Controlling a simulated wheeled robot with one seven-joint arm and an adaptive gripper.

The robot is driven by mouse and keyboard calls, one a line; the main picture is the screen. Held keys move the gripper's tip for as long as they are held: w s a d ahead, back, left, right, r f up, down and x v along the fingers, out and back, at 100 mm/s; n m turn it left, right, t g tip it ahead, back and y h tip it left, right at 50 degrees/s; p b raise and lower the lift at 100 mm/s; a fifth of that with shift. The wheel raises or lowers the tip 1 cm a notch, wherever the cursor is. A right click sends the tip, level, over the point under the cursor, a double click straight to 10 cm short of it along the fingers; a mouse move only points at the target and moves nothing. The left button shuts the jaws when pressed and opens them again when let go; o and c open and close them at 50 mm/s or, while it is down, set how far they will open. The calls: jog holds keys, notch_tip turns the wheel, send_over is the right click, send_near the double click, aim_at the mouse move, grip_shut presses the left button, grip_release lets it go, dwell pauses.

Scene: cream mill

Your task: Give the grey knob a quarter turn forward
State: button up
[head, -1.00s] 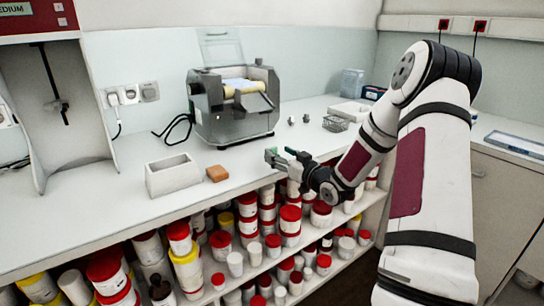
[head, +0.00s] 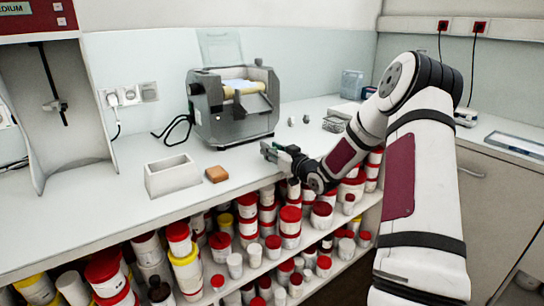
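The grey mill (head: 236,122) stands on the white bench against the back wall, with its clear lid raised and pale rollers showing. A dark round knob-like part (head: 195,88) sits on its left side; I cannot tell if this is the grey knob. My gripper (head: 267,151) is in front of the mill, near the bench's front edge, apart from the mill and touching nothing that I can see. Its fingers are too small to tell whether they are open or shut.
A white open box (head: 172,178) and a brown block (head: 216,174) are on the bench left of my gripper. Several red- and yellow-lidded jars (head: 290,214) fill the shelves below.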

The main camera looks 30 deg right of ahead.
jog(key=shift+c, duration=0.4)
jog(key=shift+r, duration=0.4)
notch_tip(320, 180, up, 3)
jog(key=shift+s+r+p, duration=0.1)
jog(key=shift+p, duration=0.25)
jog(key=s+r+p, duration=0.1)
jog(key=s, duration=1.4)
jog(key=shift+s+a+p, duration=0.3)
jog(key=shift+s, duration=0.1)
